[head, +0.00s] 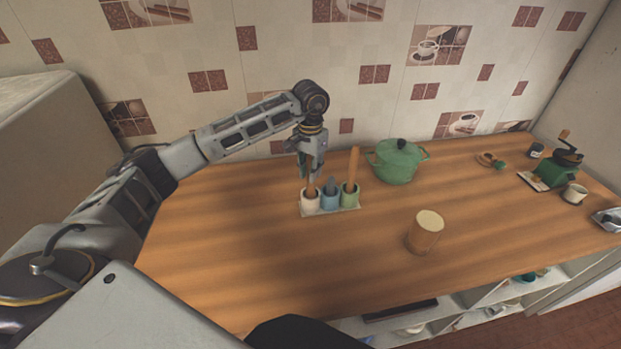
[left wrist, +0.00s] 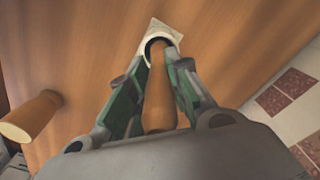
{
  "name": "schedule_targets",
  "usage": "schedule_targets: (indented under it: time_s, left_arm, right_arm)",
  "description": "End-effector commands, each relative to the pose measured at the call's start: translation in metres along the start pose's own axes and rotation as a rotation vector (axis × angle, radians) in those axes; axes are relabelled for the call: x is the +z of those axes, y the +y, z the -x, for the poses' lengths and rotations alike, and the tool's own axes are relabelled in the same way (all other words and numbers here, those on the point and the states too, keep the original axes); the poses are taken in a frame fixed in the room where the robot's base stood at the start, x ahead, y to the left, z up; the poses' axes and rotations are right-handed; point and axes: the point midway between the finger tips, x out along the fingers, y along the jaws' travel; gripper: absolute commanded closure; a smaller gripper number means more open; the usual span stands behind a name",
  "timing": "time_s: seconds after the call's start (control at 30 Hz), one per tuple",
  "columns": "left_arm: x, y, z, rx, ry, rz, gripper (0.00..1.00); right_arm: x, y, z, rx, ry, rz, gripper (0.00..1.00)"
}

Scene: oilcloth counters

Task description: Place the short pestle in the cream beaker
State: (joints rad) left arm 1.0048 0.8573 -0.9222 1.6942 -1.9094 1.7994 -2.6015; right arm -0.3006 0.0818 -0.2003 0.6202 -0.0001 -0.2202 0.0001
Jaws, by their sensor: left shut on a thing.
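My left gripper (head: 311,176) points down and is shut on the short wooden pestle (head: 311,188). The pestle is upright over the cream beaker (head: 310,203), its lower end at the mouth and seeming to enter it. In the left wrist view the pestle (left wrist: 158,92) lies between the green-padded fingers (left wrist: 158,85), its far end against the dark opening of the cream beaker (left wrist: 168,31). How deep it sits cannot be told. My right gripper is not in view.
A blue beaker (head: 330,199) with a grey pestle and a green beaker (head: 350,197) with a tall wooden pestle (head: 353,164) stand right beside it on a pale tray (head: 333,213). A green pot (head: 398,163) and wooden canister (head: 423,237) stand to the right. The front left counter is clear.

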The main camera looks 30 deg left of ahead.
Motion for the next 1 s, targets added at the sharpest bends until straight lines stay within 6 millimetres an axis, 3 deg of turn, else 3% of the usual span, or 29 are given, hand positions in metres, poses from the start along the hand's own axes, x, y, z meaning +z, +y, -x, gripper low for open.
schedule_targets:
  time_s: [0.33,0.7,1.0]
  left_arm:
    - [0.0,0.0,-0.002,0.001,0.0,0.0,1.0]
    - [0.001,0.0,-0.034,0.001,-0.002,0.0,1.0]
    - [0.0,0.0,-0.038,0.001,0.0,0.0,1.0]
  right_arm:
    - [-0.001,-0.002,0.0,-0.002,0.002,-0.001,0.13]
    - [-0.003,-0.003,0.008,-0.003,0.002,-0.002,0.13]
    - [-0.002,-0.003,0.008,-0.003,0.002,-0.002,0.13]
